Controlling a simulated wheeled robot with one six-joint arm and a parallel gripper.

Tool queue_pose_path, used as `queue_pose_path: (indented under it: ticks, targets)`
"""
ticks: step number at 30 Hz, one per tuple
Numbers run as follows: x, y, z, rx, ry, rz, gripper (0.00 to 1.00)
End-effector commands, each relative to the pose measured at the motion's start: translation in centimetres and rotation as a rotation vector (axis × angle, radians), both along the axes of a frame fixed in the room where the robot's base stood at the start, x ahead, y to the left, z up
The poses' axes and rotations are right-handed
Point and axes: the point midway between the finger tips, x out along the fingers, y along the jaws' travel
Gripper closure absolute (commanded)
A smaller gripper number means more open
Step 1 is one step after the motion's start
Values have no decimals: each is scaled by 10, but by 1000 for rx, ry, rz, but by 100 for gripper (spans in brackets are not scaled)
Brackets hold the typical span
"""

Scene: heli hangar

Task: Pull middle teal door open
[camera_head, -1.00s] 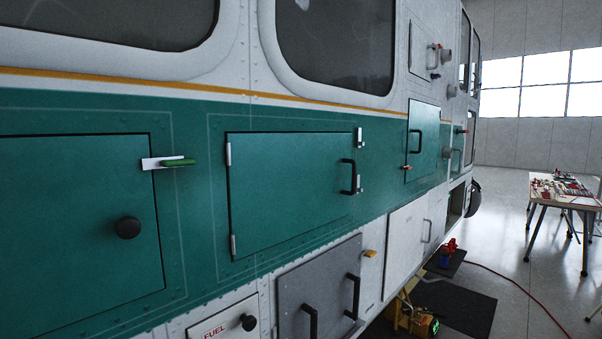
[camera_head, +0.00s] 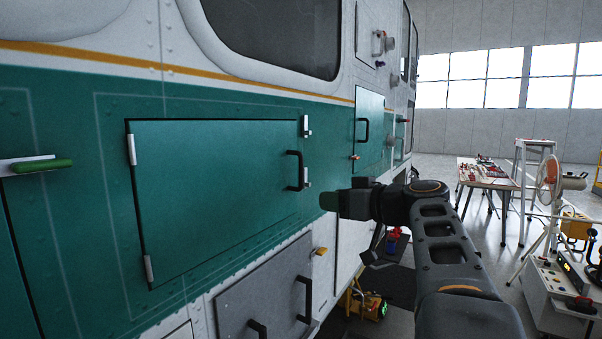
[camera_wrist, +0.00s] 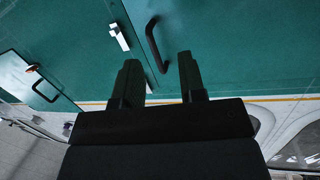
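The middle teal door (camera_head: 215,190) is a flat rectangular panel, closed in the teal band of the helicopter's side. It has light hinges on its left edge and a black bar handle (camera_head: 294,170) near its right edge. A light latch (camera_head: 305,126) sits at its upper right corner. My gripper (camera_head: 330,201) is to the right of the handle and slightly lower in the head view. In the wrist view, my gripper (camera_wrist: 158,75) has its two fingers apart with nothing between them. The handle (camera_wrist: 153,45) shows just beyond the fingertips, apart from them.
A smaller teal door (camera_head: 368,130) with its own handle is farther along the side. A grey panel (camera_head: 265,295) with black handles is below. A worktable (camera_head: 488,172), a fan (camera_head: 548,180) and an equipment cart (camera_head: 560,290) stand at right. Open floor lies between.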

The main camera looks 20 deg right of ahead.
Motion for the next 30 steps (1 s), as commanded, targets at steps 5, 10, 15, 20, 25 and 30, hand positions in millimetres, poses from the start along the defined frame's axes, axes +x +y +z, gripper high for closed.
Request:
queue_pose_path:
  ticks: [5,10,15,20,25,30]
  targets:
    - [-4,-22,35,-46,-149,-17,62]
    - [11,-19,44,-57,-182,-17,62]
    - [41,-6,45,-55,-179,-16,62]
    - [70,6,44,-55,-178,-16,62]
    - [95,16,44,-57,-177,-18,62]
    - [111,22,43,-56,-178,-20,62]
